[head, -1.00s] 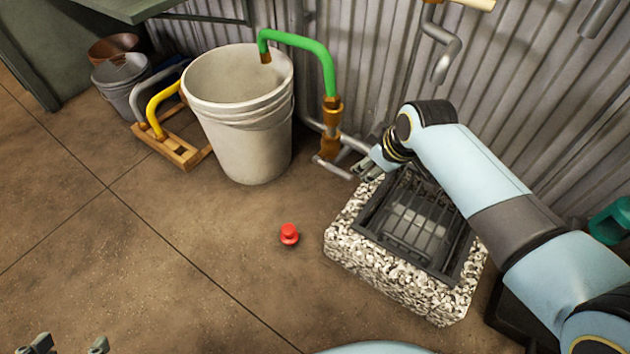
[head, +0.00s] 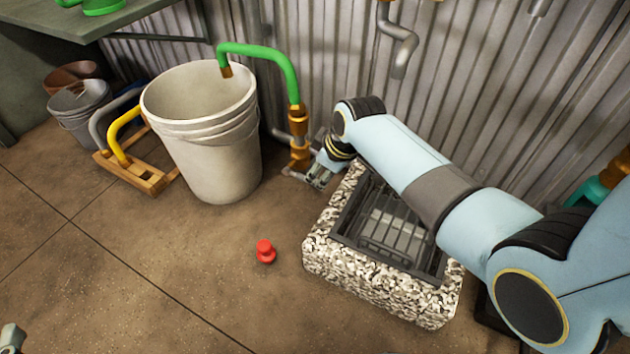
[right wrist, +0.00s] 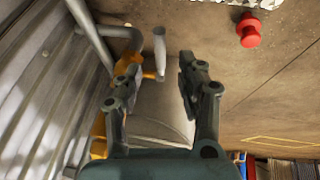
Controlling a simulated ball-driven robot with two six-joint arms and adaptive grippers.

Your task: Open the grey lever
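The grey lever (right wrist: 159,48) shows as a pale, rounded handle in the right wrist view, just beyond and between the fingertips of my right gripper (right wrist: 158,68). Those fingers are spread, with no contact visible. In the head view my right gripper (head: 319,178) is low beside the brass valve (head: 299,140) under the green spout pipe (head: 268,56); the lever there is mostly hidden by the gripper. Only a piece of my left gripper (head: 12,338) shows at the bottom left corner, away from everything; its two fingertips were apart a second ago.
A white bucket (head: 205,150) stands left of the valve. A speckled stone basin with a dark grate (head: 335,262) lies below my right arm. A red knob (head: 265,252) is on the floor. The corrugated wall (head: 480,90) is close behind. Open floor lies front left.

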